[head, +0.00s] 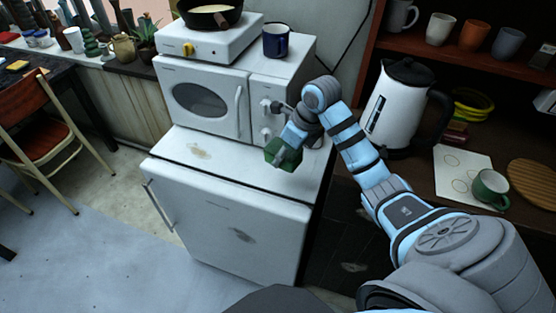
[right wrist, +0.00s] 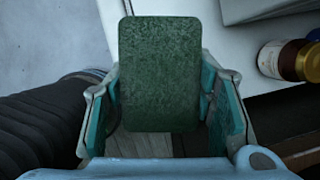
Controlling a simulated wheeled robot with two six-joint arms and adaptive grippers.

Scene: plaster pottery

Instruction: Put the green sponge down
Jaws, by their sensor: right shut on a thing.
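The green sponge (head: 284,152) is held in my right gripper (head: 288,153), above the right part of the top of the white fridge (head: 172,150), in front of the microwave. In the right wrist view the sponge (right wrist: 160,75) is a dark green block standing between the two fingers of my right gripper (right wrist: 162,110). The fingers are closed on its sides. I cannot tell whether the sponge touches the fridge top. My left gripper does not show in either view.
The white microwave (head: 205,100) stands at the back of the fridge top, with a blue mug (head: 276,42) on it. A white kettle (head: 395,105) and a green mug (head: 490,188) stand on the right counter. Jars (right wrist: 285,59) show in the right wrist view. The fridge top's left front is clear.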

